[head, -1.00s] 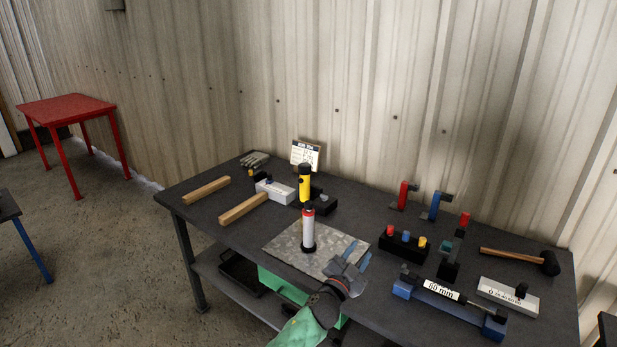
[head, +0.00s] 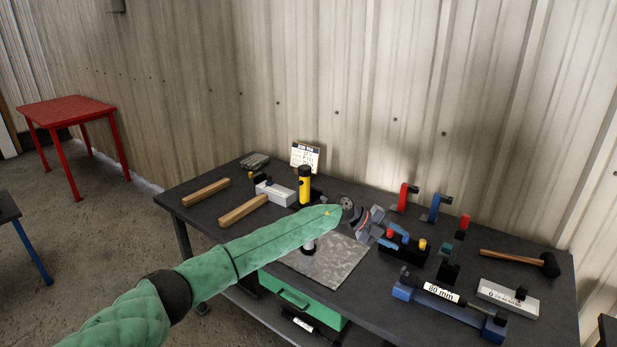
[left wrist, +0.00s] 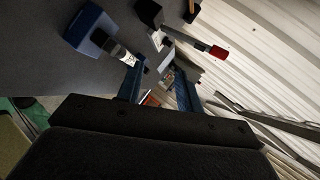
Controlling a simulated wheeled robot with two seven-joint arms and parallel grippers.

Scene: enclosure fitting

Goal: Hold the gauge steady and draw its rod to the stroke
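My left gripper (head: 396,240) hangs open and empty over the black block with red and yellow knobs (head: 403,252). In the left wrist view its two blue fingers (left wrist: 157,88) stand apart. A blue bar with end blocks and an "80 mm" label (head: 440,292) lies at the table's front right. I cannot tell which is the gauge. A black upright piece with a red tip (head: 465,221) stands behind them; in the left wrist view a red-tipped piece (left wrist: 217,51) lies beyond the fingers. My right gripper is out of view.
My arm hides most of the white cylinder on the metal sheet (head: 330,265).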

